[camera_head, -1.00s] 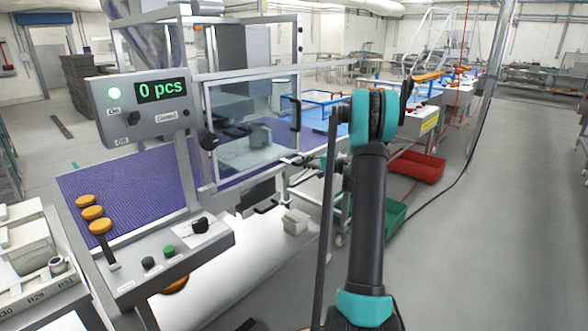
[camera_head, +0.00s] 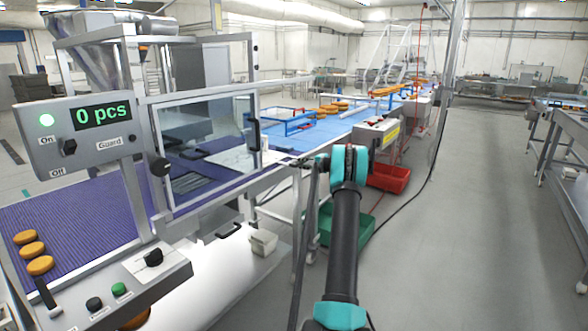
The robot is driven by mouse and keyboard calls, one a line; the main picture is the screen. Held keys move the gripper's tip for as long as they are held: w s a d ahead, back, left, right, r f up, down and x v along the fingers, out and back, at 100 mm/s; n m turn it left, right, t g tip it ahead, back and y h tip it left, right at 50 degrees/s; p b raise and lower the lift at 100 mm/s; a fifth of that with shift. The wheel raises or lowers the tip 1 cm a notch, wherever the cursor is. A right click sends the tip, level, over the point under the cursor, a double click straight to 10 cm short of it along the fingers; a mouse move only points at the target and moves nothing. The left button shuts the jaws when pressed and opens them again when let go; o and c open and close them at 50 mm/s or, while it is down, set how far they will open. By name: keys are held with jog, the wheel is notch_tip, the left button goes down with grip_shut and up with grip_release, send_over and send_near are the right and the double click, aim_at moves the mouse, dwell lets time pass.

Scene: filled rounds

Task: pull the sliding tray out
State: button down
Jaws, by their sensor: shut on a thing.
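The sliding tray's front seems to be the dark panel with a black bar handle (camera_head: 230,229), low under the belt beside the guard. How far it stands out is too small to tell. My arm rises from the bottom centre to a teal-and-black joint near mid-picture.
A machine panel (camera_head: 82,132) reads "0 pcs" with a green lamp. The clear guard door (camera_head: 205,140) stands above the purple belt (camera_head: 70,220). A white box (camera_head: 263,242), a green crate (camera_head: 355,229) and a red crate (camera_head: 388,178) stand low. Floor at right is clear.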

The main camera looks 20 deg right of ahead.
jog(key=shift+w+d, duration=0.4)
jog(key=shift+d, duration=0.25)
jog(key=shift+w+d, duration=0.35)
jog(key=shift+d, duration=0.25)
jog(key=c, duration=1.5)
grip_release()
jog(key=shift+d, duration=0.1)
jog(key=v, duration=1.1)
jog(key=shift+s+d, duration=0.2)
jog(key=shift+s, duration=0.15)
